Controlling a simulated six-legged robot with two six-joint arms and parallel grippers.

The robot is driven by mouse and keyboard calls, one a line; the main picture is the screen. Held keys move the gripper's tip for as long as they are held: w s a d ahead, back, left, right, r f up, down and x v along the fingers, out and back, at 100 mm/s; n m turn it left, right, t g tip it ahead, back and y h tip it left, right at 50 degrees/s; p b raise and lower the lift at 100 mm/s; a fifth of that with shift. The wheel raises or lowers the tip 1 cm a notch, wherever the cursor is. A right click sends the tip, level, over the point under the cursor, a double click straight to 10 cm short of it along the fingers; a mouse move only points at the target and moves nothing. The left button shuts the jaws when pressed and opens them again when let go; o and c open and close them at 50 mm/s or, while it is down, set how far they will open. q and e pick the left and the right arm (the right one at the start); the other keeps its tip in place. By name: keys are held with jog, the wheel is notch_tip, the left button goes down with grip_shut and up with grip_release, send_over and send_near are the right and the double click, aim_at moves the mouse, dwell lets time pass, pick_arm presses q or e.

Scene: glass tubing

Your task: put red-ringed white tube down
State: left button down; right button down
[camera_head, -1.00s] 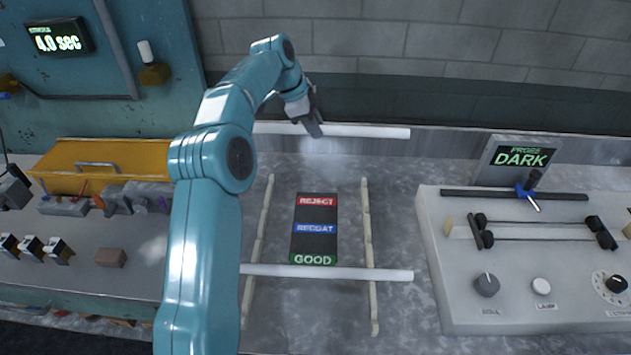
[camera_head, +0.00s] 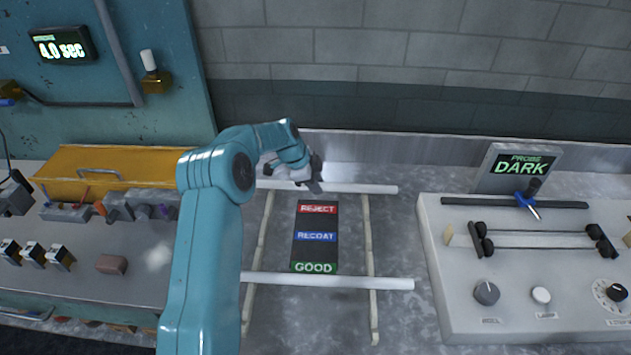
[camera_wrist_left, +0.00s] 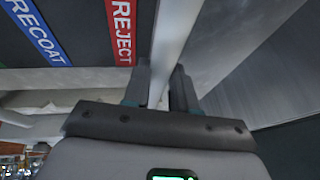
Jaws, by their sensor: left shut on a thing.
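A long white tube (camera_head: 360,188) lies level across the far end of the rack, behind the REJECT label. My left gripper (camera_head: 314,186) is shut on it near its middle. In the left wrist view the white tube (camera_wrist_left: 172,45) runs between the two fingers of my left gripper (camera_wrist_left: 160,85). No red ring shows on the visible part. A second white tube (camera_head: 330,282) lies across the near part of the two rack rails (camera_head: 368,235), below the GOOD label. I cannot tell whether the held tube touches the rails. My right gripper is not in view.
A dark label board (camera_head: 315,252) reads REJECT, RECOAT and GOOD between the rails. A white console (camera_head: 520,300) with knobs stands at right, below a probe sign (camera_head: 517,168) reading DARK. A yellow case (camera_head: 110,165) stands at left. A grey wall closes the back.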

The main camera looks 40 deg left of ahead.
pick_arm(q)
jog(key=shift+d, duration=0.1)
jog(key=shift+f+b, duration=0.4)
jog(key=shift+b, duration=0.1)
jog(key=c, duration=0.9)
grip_release()
